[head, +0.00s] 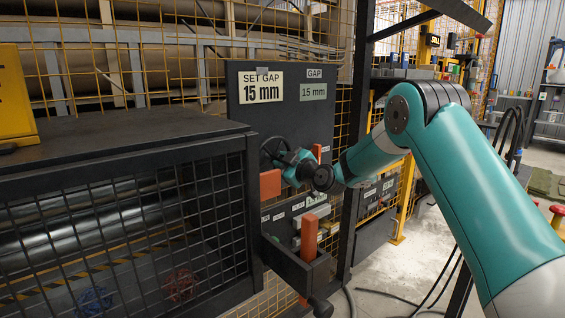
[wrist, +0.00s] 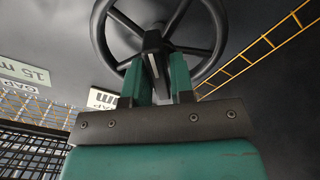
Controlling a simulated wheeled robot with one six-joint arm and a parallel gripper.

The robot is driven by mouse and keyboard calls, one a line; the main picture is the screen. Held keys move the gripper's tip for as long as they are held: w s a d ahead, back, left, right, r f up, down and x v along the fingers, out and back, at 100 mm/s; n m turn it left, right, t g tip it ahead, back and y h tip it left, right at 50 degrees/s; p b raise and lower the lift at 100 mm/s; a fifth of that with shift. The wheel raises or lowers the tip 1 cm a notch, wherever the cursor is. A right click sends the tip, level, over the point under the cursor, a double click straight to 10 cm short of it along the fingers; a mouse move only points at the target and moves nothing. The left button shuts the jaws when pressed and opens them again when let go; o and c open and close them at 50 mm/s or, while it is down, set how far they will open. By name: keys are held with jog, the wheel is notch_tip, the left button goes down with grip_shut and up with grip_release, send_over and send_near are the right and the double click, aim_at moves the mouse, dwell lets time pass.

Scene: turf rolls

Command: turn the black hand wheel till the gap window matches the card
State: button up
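The black hand wheel (head: 271,150) is on the dark panel, partly hidden by my gripper in the head view. In the wrist view the wheel (wrist: 215,25) fills the top, its lower rim hidden. My gripper (head: 291,163) is at the wheel; in the wrist view its green fingers (wrist: 157,75) stand apart with a dark wheel part between them, seemingly in contact on both sides. The card (head: 262,87) reads "SET GAP 15 mm". The gap window (head: 314,91), under a "GAP" label, reads 15 mm.
A black mesh cage (head: 130,215) over dark rollers stands at the left. Orange blocks (head: 270,184) and an upright orange post (head: 309,238) are close to my gripper. Yellow fencing stands behind the panel. Cables lie on the open floor at right.

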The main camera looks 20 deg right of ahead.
grip_shut()
jog(key=shift+f, duration=0.15)
jog(key=shift+f+b, duration=0.1)
jog(key=shift+b, duration=0.75)
jog(key=n+b, duration=0.1)
jog(key=b, duration=0.2)
jog(key=shift+f+n, duration=0.2)
jog(key=shift+n, duration=0.1)
jog(key=n+b, duration=0.1)
jog(key=b, duration=0.2)
jog(key=shift+r+n+b, duration=0.2)
jog(key=shift+n+b, duration=0.2)
jog(key=shift+b, duration=0.15)
jog(key=shift+r, duration=0.1)
